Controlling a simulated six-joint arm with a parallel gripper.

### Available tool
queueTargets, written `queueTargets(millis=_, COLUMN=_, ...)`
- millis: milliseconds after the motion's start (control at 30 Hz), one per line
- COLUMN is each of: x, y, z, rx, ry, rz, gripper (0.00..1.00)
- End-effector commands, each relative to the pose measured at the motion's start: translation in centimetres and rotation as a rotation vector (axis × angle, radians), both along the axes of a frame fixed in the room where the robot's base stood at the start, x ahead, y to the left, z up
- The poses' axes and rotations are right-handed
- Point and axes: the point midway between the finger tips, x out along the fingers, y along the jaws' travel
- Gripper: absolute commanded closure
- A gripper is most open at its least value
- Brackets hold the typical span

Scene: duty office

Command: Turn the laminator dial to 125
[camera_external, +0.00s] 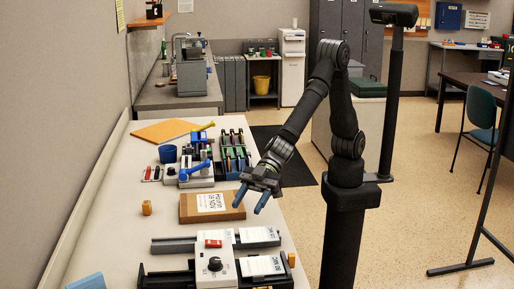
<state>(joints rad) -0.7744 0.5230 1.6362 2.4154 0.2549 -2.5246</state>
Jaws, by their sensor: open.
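The laminator (222,244) is a white and dark unit at the near end of the table, with a red switch (213,243) on top. Its dial (215,264) is a round black knob on the white panel; its numbers are too small to read. White cards lie on its right side. My gripper (250,203) is open and empty, with two blue fingers pointing down and left. It hangs above the table's right edge, behind the laminator and apart from the dial, close to a cardboard box (190,214) with a white label.
Behind the box stand a blue-handled device (195,172), a rack of coloured items (234,152) and a blue cup (167,153). A small orange object (147,207) and a blue block (86,282) lie at left.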

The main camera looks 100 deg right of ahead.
Motion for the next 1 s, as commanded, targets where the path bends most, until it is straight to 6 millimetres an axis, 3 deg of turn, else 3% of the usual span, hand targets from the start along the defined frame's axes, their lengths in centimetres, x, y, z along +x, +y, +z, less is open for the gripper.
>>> queueTargets(millis=333, x=-0.3, y=0.2, z=-0.4, rx=-0.012, ry=0.016, rz=0.000, gripper=0.52)
queueTargets(millis=700, x=-3.0, y=1.2, z=-3.6, rx=-0.144, ry=0.134, rz=-0.101, gripper=0.52)
queueTargets(millis=1000, x=-3.3, y=2.5, z=-2.3, rx=-0.097, ry=0.075, rz=-0.260, gripper=0.52)
